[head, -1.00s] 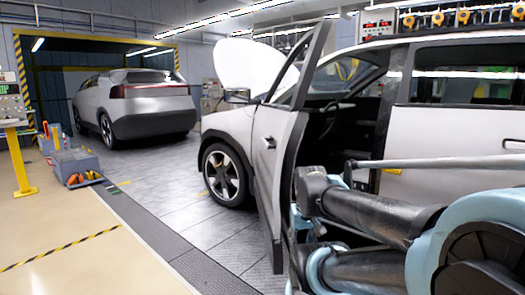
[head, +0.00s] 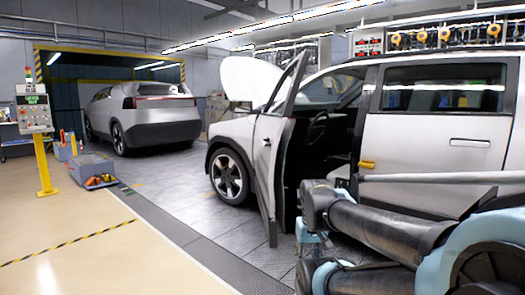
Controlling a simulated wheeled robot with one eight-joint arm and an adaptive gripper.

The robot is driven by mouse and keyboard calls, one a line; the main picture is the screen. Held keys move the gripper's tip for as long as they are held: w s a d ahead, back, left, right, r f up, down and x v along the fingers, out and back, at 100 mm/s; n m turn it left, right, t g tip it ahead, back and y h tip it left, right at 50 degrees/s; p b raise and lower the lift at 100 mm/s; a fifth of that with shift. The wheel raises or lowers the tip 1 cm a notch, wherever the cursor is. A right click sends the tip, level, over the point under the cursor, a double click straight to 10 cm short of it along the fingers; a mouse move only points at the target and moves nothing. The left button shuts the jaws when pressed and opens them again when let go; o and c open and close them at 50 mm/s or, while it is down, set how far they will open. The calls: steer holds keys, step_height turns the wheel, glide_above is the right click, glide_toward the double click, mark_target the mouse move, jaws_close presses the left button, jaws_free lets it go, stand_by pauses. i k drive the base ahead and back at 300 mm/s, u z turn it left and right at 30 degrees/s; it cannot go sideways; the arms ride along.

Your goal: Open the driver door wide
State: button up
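The driver door (head: 267,153) of the white car (head: 437,140) stands open, swung well out from the body with the dark cabin showing behind it. Its outer face with the handle is turned to the left. My arm crosses the lower right, and its dark links reach toward the open doorway. My gripper cannot be made out; the arm's end lies low near the door's rear edge, partly hidden by my own links. I cannot tell whether it touches the door.
The car's hood (head: 250,80) is raised. A control post (head: 40,140) and a grey toolbox (head: 91,167) stand at the left. A second silver car (head: 143,115) is parked behind. The floor (head: 100,235) at the front left is clear.

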mark_target(276, 166)
steer(key=u, duration=0.4)
steer(key=i, duration=1.6)
steer(key=u, duration=1.05)
steer(key=k, duration=1.4)
steer(key=z, duration=0.65)
